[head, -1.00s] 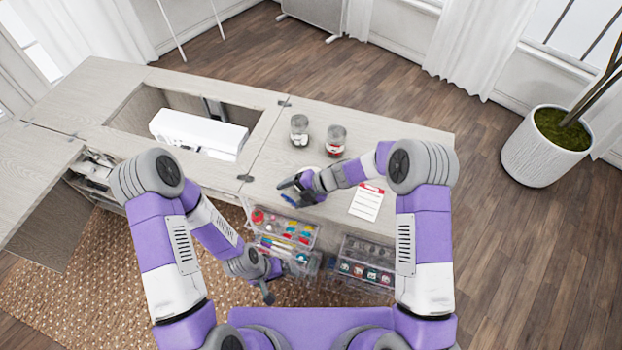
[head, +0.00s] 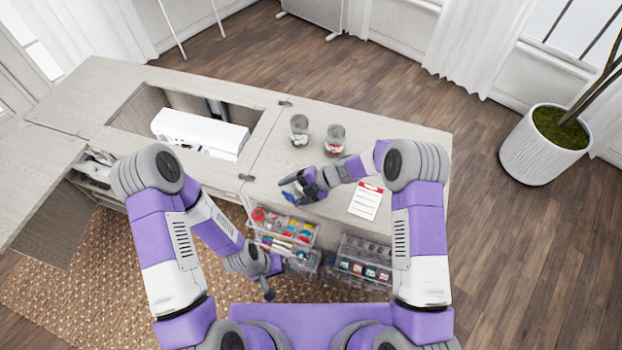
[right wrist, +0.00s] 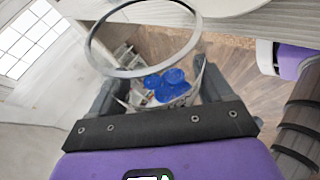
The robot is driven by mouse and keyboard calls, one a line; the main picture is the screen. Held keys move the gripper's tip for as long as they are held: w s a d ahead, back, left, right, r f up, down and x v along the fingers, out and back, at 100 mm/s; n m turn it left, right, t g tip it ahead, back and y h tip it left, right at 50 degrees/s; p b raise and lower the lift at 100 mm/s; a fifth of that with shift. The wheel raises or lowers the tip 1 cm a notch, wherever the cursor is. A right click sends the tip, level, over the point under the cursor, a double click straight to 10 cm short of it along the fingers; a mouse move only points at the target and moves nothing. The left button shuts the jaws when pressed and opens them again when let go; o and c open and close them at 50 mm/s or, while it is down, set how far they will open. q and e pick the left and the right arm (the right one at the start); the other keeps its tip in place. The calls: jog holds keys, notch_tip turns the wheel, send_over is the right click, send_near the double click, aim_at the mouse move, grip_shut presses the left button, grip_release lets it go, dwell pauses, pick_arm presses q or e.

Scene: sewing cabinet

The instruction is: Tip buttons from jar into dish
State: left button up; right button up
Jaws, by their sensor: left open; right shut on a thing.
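My right gripper (head: 298,188) is shut on a clear jar, held near the cabinet top's front edge. In the right wrist view the jar's round rim (right wrist: 92,52) faces the camera, and several blue buttons (right wrist: 167,86) lie inside the glass. The jar appears tilted; in the head view only a blue patch (head: 290,197) of its contents stands out. A pale dish edge (right wrist: 225,5) shows at the top of the right wrist view, beyond the rim. In the head view the arm mostly hides the dish. My left gripper (head: 268,290) is open and empty, low in front of the cabinet.
Two other lidless-looking glass jars, one with pale contents (head: 299,130) and one with red (head: 335,140), stand behind my right gripper. A red-headed card (head: 366,202) lies to its right. Clear drawer units (head: 284,235) (head: 362,265) hang below the edge. A white sewing machine (head: 200,133) sits in the cabinet well.

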jog(key=shift+w+d+r+g+y, duration=0.15)
jog(key=shift+r+g+y, duration=0.15)
jog(key=shift+r+y, duration=0.15)
dwell(0.3)
jog(key=shift+w+d+r+m+g, duration=0.1)
jog(key=shift+w+r+m+g, duration=0.1)
jog(key=shift+r+m+g, duration=0.15)
jog(key=shift+w+d+f+m+g+y+b, duration=0.15)
jog(key=shift+w+f+m+g+y+b, duration=0.15)
jog(key=shift+y+b, duration=0.3)
dwell(0.5)
jog(key=shift+s+r+h+p, duration=0.15)
jog(key=shift+r+h+p, duration=0.2)
jog(key=shift+p, duration=0.3)
jog(key=shift+s+a+r+p, duration=0.15)
jog(key=shift+a+r+p, duration=0.05)
jog(key=shift+p, duration=0.15)
jog(key=shift+s+a+f+n+t+h, duration=0.1)
jog(key=shift+s+f+n+t+h, duration=0.2)
jog(key=shift+f+n+t, duration=0.2)
jog(key=shift+w+f+t, duration=0.1)
jog(key=shift+f+t, duration=0.15)
